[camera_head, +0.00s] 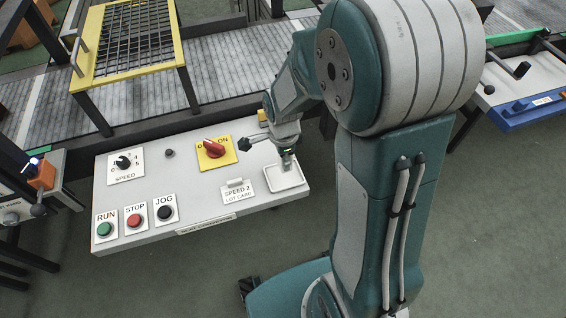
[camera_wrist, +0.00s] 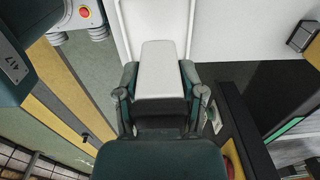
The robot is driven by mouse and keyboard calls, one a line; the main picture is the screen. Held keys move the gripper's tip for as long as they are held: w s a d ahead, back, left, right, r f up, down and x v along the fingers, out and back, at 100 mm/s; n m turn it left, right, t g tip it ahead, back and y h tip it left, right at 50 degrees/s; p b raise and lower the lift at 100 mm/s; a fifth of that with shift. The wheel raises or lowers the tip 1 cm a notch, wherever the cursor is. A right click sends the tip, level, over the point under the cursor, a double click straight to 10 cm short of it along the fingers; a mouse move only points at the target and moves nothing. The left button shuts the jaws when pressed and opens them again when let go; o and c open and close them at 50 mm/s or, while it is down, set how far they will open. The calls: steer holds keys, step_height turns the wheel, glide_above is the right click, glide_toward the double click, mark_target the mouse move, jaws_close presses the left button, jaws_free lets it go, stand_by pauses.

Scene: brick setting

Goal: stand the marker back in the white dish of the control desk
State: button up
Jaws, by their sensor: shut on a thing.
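The white dish (camera_head: 286,186) is a shallow square tray at the right end of the control desk (camera_head: 205,177). My gripper (camera_head: 287,153) points down right over the dish. In the wrist view my gripper (camera_wrist: 160,98) is shut on a pale block-like piece, which I take to be the marker (camera_wrist: 160,68). The dish (camera_wrist: 122,30) shows behind it at the top of that view. In the head view the marker is mostly hidden by the gripper. I cannot tell whether its lower end touches the dish floor.
A black-knobbed lever (camera_head: 245,144) stands close left of my gripper. RUN, STOP and JOG buttons line the front left. A conveyor (camera_head: 215,75) runs behind the desk.

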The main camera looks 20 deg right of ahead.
steer(key=shift+f, duration=1.45)
steer(key=o, duration=0.9)
steer(key=r, duration=1.2)
steer(key=shift+s+a+r, duration=0.15)
steer(key=shift+s, duration=0.05)
steer(key=shift+s+r+n+t, duration=0.9)
steer(key=shift+s+r+n, duration=1.25)
steer(key=shift+n, duration=0.85)
steer(key=shift+s+r+n+t, duration=0.9)
steer(key=shift+s+r+n, duration=0.9)
steer(key=shift+s+n, duration=0.95)
steer(key=shift+s+r+n+t, duration=0.9)
steer(key=shift+s+r+n, duration=1.15)
steer(key=shift+n, duration=1.2)
